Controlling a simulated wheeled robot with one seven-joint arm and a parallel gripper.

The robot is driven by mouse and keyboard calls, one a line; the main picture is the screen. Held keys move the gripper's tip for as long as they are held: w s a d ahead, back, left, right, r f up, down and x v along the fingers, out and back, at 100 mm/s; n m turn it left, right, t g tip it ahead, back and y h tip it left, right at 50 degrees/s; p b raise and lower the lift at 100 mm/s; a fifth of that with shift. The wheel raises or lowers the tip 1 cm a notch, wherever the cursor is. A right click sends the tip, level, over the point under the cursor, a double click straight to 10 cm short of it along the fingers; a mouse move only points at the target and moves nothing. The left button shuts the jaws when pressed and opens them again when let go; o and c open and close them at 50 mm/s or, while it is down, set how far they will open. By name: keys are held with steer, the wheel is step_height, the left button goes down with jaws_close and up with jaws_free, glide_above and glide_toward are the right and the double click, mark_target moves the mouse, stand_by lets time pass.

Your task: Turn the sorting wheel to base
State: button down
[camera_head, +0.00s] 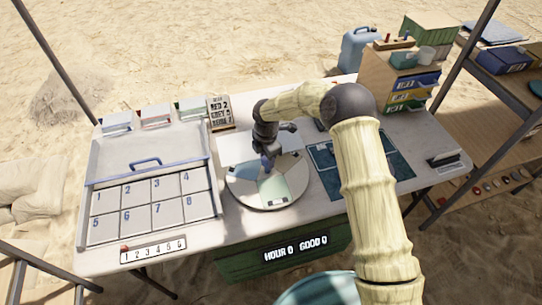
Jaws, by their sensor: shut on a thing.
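The sorting wheel (240,194) is a round pale disc on the table, left of my arm. It has a pale green section (277,187) at the front and a pale blue section (243,174) at the left. My gripper (268,164) points down at the middle of the wheel and is shut on part of it. The gripped part is mostly hidden by the fingers. My arm covers some of the wheel's back side.
A tray with numbered squares (142,200) and a blue-handled cover (146,162) lies left of the wheel. A dark teal mat (398,165) lies right, partly behind my arm. A small sign (220,112) stands at the back. A drawer cabinet (375,75) stands back right.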

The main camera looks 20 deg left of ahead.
steer(key=shift+w+r, duration=0.15)
steer(key=c, duration=0.9)
jaws_free()
step_height(320, 180, up, 17)
steer(key=b, duration=0.1)
steer(key=shift+r, duration=0.15)
